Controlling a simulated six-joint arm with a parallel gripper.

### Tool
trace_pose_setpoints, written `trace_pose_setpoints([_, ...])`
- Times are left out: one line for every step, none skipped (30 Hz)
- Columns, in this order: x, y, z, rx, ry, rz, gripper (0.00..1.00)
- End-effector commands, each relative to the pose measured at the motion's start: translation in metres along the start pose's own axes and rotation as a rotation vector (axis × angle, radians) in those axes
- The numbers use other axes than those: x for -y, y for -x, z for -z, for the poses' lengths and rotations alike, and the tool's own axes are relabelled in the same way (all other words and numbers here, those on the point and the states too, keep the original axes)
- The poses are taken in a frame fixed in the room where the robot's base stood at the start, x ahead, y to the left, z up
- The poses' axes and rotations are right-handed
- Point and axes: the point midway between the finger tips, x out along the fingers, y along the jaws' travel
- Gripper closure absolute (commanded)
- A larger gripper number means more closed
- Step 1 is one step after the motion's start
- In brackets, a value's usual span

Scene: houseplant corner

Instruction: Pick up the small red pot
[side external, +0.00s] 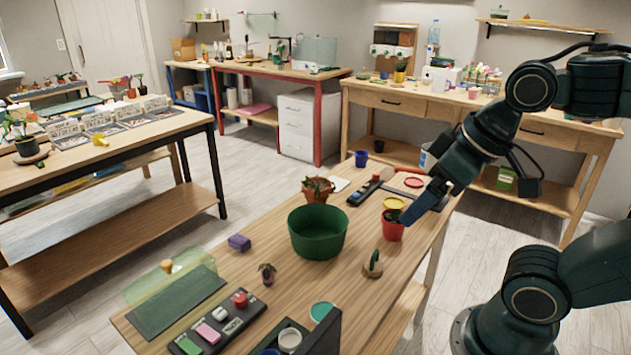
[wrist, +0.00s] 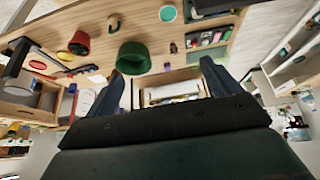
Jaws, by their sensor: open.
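The small red pot (side external: 391,232) stands upright on the right part of the wooden table, with a dark inside. It also shows in the wrist view (wrist: 82,38) at upper left, outside the space between my fingers. My gripper (side external: 408,214) hangs from the upper right, and its blue finger overlaps the pot's rim in the side view. Whether they touch I cannot tell. In the wrist view my gripper (wrist: 162,70) has its two fingers spread wide with nothing held between them.
A large green bowl (side external: 318,240) stands left of the pot. A potted plant (side external: 317,190) is behind it. The table between bowl and pot is clear.

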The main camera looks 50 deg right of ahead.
Motion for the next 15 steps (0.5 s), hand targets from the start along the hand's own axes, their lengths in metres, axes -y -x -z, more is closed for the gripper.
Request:
trace_pose_setpoints([0.0000,0.0000,0.0000,0.000,0.000,0.000,0.04])
trace_pose_setpoints([0.0000,0.0000,0.0000,0.000,0.000,0.000,0.04])
trace_pose_setpoints([0.0000,0.0000,0.0000,0.000,0.000,0.000,0.04])
trace_pose_setpoints([0.0000,0.0000,0.0000,0.000,0.000,0.000,0.04])
trace_pose_setpoints([0.0000,0.0000,0.0000,0.000,0.000,0.000,0.04])
trace_pose_setpoints([0.0000,0.0000,0.0000,0.000,0.000,0.000,0.04])
trace_pose_setpoints([0.0000,0.0000,0.0000,0.000,0.000,0.000,0.04])
trace_pose_setpoints([0.0000,0.0000,0.0001,0.000,0.000,0.000,0.04])
trace_pose_setpoints([-0.0001,0.0000,0.0003,0.000,0.001,0.000,0.04])
trace_pose_setpoints([-0.0003,0.0000,0.0006,0.001,0.002,-0.001,0.04])
trace_pose_setpoints([-0.0006,-0.0002,0.0012,0.002,0.004,-0.002,0.04])
trace_pose_setpoints([-0.0011,-0.0004,0.0022,0.003,0.009,-0.003,0.04])
trace_pose_setpoints([-0.0017,-0.0007,0.0034,0.005,0.013,-0.004,0.04])
trace_pose_setpoints([-0.0024,-0.0011,0.0049,0.008,0.018,-0.006,0.04])
trace_pose_setpoints([-0.0037,-0.0019,0.0072,0.013,0.030,-0.009,0.04])
